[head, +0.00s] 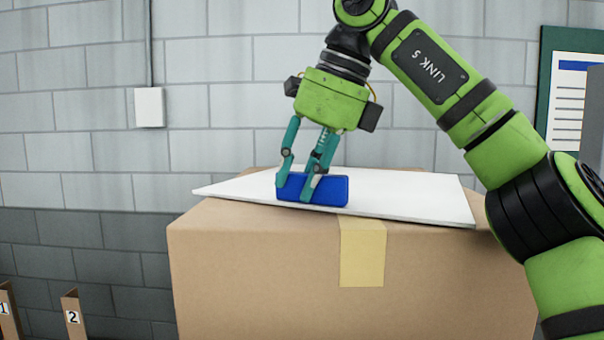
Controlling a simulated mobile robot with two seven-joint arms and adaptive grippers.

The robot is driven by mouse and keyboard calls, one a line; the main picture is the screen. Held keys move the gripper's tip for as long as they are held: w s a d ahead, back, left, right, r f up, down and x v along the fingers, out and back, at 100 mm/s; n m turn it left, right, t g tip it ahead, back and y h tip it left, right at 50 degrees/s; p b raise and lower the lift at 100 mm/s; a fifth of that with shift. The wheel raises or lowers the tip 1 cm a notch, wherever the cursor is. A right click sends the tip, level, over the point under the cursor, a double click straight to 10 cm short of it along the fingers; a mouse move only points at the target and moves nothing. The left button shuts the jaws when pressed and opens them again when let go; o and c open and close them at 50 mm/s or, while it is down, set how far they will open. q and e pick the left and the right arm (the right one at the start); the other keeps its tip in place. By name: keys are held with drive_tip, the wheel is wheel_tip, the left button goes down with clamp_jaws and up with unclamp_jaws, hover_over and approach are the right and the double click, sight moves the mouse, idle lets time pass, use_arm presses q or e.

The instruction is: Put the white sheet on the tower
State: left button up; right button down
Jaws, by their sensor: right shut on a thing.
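The white sheet (400,190) is a thin flat panel at the top of a large brown cardboard box (260,260). It lies a little askew, with its left corner reaching toward the box's left side and its front right corner near the box's right front edge. I cannot tell whether it touches the box all over. A blue block (331,191) is at the sheet's front left part. My right gripper (297,190) points down and is shut on the blue block; its fingers cover part of it. I cannot tell whether the block is fixed to the sheet. My left gripper is out of view.
Yellowish tape (362,252) runs down the box's front. Low brown posts numbered 1 (8,312) and 2 (73,314) stand at the lower left. A grey block wall is behind, with a white switch box (149,107) and a green notice board (546,90).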

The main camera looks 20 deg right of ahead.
drive_tip(key=shift+a, duration=0.15)
drive_tip(key=c, duration=0.9)
unclamp_jaws()
drive_tip(key=shift+s, duration=0.1)
drive_tip(key=shift+v, duration=2.6)
drive_tip(key=s+d, duration=0.2)
drive_tip(key=s, duration=0.1)
drive_tip(key=s+d, duration=0.5)
drive_tip(key=s, duration=0.1)
drive_tip(key=shift+d+f, duration=0.1)
drive_tip(key=shift+d, duration=0.25)
